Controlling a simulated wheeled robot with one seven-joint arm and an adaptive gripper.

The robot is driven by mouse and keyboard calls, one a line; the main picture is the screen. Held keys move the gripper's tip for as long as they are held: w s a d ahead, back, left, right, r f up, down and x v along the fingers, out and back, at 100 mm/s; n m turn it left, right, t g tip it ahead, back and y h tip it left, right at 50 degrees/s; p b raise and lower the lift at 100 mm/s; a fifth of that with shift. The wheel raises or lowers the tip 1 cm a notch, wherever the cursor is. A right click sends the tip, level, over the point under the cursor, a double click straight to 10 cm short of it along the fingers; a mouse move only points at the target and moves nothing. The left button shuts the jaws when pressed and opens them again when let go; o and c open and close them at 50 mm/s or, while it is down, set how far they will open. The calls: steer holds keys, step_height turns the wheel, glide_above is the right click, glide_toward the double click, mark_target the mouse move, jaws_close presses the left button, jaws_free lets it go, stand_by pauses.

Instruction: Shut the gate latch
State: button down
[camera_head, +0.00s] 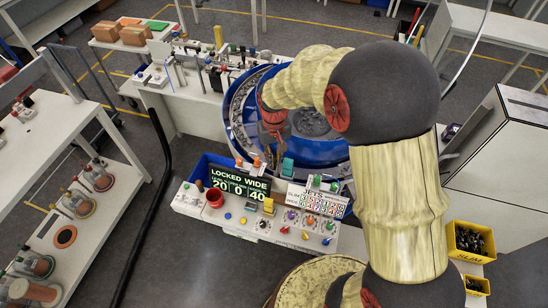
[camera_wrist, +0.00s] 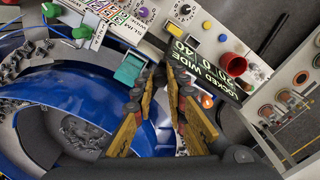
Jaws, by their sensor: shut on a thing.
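My gripper (camera_wrist: 163,72) reaches down at the near rim of the blue bowl (camera_wrist: 90,152), beside the sign that reads LOCKED WIDE (camera_wrist: 206,66). In the head view, my gripper (camera_head: 270,150) is between the sign and a teal block (camera_head: 287,167). Its fingers are close together at the tips and shut on a small part, which I take to be the gate latch. The fingers hide most of that part, and I cannot tell its position. The teal block also shows in the wrist view (camera_wrist: 130,68), just left of the fingertips.
An orange knob (camera_head: 238,162) stands behind the sign (camera_head: 238,183). A red cup (camera_head: 215,197) and several coloured buttons and knobs crowd the panel in front. A second sign with numbers (camera_head: 317,199) stands to the right. Yellow bins (camera_head: 470,240) sit at the right.

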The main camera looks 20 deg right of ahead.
steer(key=d+n, duration=0.1)
steer(key=n, duration=0.4)
steer(key=d+n+b, duration=0.1)
steer(key=d+n, duration=0.1)
steer(key=n, duration=0.4)
steer(key=w+d+n+b, duration=0.1)
steer(key=d+n, duration=0.1)
steer(key=n, duration=0.3)
stand_by(0.3)
steer(key=shift+w+n, duration=0.1)
steer(key=shift+n, duration=0.2)
steer(key=c, duration=1.8)
jaws_free()
steer(key=shift+o, duration=0.2)
